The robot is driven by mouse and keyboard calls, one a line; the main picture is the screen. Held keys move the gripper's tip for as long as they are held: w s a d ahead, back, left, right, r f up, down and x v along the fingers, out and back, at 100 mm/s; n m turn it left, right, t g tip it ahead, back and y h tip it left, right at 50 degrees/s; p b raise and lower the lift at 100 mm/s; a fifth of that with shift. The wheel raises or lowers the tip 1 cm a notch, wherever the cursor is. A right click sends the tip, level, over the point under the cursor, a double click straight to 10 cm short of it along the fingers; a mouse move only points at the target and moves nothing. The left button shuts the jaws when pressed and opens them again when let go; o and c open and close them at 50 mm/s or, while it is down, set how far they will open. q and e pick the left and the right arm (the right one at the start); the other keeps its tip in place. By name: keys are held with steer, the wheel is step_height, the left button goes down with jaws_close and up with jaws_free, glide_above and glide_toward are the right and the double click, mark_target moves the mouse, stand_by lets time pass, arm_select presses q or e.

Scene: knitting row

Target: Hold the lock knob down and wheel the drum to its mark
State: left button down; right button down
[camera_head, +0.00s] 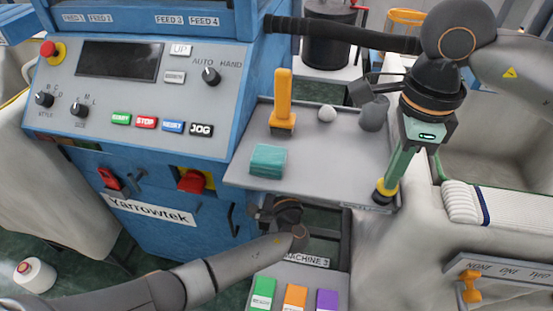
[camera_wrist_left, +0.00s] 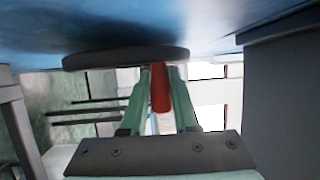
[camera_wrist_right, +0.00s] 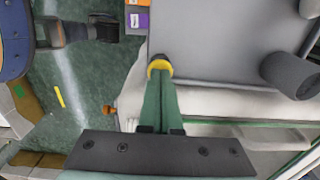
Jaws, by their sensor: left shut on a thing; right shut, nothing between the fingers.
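The lock knob (camera_head: 385,192), yellow with a dark part, sits at the front right corner of the grey tray. My right gripper (camera_head: 386,180) is shut and empty, its fingertips at the top of the knob. In the right wrist view the yellow knob (camera_wrist_right: 159,67) shows right at the fingertips; I cannot tell how far down it is. In the left wrist view my left gripper (camera_wrist_left: 160,72) is shut on a red handle (camera_wrist_left: 160,90) beneath a dark round disc (camera_wrist_left: 125,59), seemingly the drum's wheel. The head view hides these fingers; no drum mark is visible.
Green, orange and purple blocks (camera_head: 296,297) lie in front. A white bin wall is at right.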

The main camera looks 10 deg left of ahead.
arm_select(q)
steer(key=shift+f, duration=0.15)
steer(key=c, duration=0.7)
jaws_free()
steer(key=v, duration=1.2)
steer(key=shift+s, duration=0.1)
